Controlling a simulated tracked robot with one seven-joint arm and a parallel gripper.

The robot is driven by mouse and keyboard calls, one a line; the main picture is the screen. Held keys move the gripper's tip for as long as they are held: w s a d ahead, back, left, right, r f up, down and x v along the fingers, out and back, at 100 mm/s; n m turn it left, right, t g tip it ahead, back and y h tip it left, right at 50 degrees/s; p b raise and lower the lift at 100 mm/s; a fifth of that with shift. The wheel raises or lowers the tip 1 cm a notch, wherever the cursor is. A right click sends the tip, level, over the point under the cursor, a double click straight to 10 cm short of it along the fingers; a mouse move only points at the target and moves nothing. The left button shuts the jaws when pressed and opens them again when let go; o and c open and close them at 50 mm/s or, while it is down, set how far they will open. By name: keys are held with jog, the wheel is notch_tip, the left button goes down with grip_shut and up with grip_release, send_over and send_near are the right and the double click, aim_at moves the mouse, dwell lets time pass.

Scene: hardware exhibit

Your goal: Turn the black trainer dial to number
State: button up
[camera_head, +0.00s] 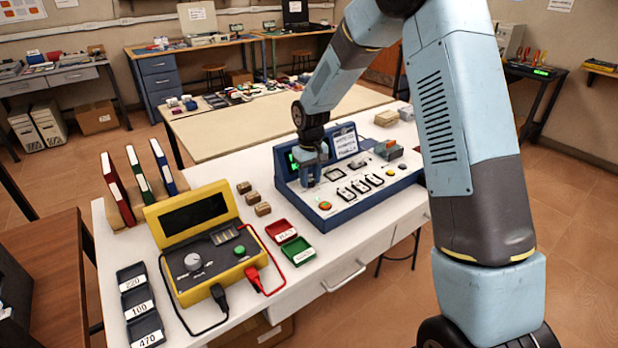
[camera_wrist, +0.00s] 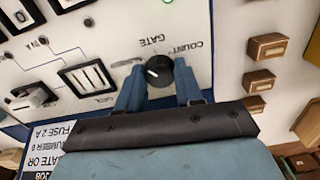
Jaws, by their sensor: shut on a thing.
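The blue trainer (camera_head: 352,209) with a pale sloping panel sits on the white bench in the head view. In the wrist view, the black dial (camera_wrist: 163,80) stands on its panel, with "GATE" and "COUNT" printed upside down around it. A white mark on the dial points roughly left in that view; a label there is partly covered by a finger. My gripper (camera_wrist: 159,72) is shut on the dial, one blue finger on each side. In the head view my gripper (camera_head: 309,178) is at the left part of the panel, and it hides the dial.
A yellow meter box (camera_head: 211,287) with cables stands to the left. Red (camera_head: 281,231) and green (camera_head: 298,252) trays and small wooden blocks (camera_head: 263,209) lie between it and the trainer. Switches (camera_wrist: 89,77) and a sign card (camera_head: 344,141) are close to my gripper.

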aim_at(310, 179)
jog(key=shift+n, duration=0.5)
jog(key=o, duration=1)
jog(key=shift+o, duration=0.2)
notch_tip(310, 179, up, 14)
jog(key=shift+f, duration=0.15)
